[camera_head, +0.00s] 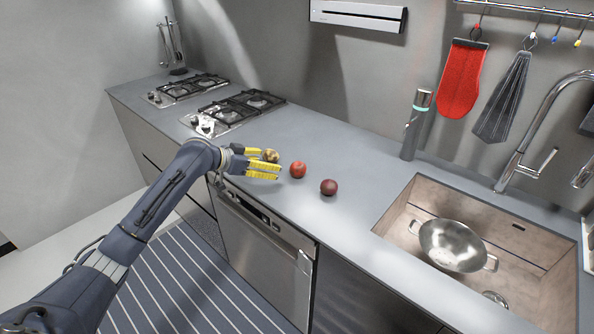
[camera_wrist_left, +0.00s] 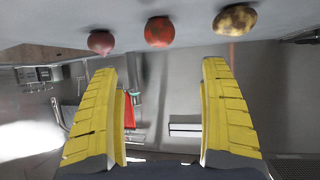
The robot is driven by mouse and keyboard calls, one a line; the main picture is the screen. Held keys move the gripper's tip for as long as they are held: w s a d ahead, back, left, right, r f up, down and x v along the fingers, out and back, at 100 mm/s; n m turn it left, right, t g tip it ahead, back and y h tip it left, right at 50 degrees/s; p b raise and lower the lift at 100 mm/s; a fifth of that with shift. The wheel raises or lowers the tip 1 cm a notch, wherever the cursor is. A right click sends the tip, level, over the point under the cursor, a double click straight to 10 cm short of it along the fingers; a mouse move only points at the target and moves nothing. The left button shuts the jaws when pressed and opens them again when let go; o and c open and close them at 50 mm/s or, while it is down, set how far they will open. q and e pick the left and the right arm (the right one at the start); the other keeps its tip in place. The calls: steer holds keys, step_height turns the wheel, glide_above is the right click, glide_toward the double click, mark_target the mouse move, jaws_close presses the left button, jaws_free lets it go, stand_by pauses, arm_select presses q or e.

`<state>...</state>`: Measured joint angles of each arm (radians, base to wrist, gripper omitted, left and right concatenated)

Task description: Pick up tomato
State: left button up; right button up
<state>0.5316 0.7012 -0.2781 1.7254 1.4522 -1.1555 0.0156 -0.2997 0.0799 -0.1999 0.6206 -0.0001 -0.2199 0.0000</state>
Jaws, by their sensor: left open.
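A round red tomato (camera_head: 298,169) rests on the grey counter, in the middle of a loose row of three. It also shows in the left wrist view (camera_wrist_left: 159,31), where the picture is upside down. My left gripper (camera_head: 264,166), with yellow fingers, is open and empty just left of the tomato, apart from it. In the left wrist view, the tomato appears beyond and between the two spread fingertips (camera_wrist_left: 161,62). My right gripper is in neither view.
A yellow-brown potato-like item (camera_head: 271,155) sits close behind my left fingers. A dark red round item (camera_head: 329,187) lies right of the tomato. A sink (camera_head: 400,205) with a metal colander (camera_head: 452,246), a grey bottle (camera_head: 414,125) and gas hobs (camera_head: 245,104) are farther off.

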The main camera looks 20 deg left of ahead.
mark_target(294, 166)
arm_select(q)
steer(key=shift+x, duration=7.55)
steer(key=shift+c, duration=0.5)
steer(key=c, duration=1.2)
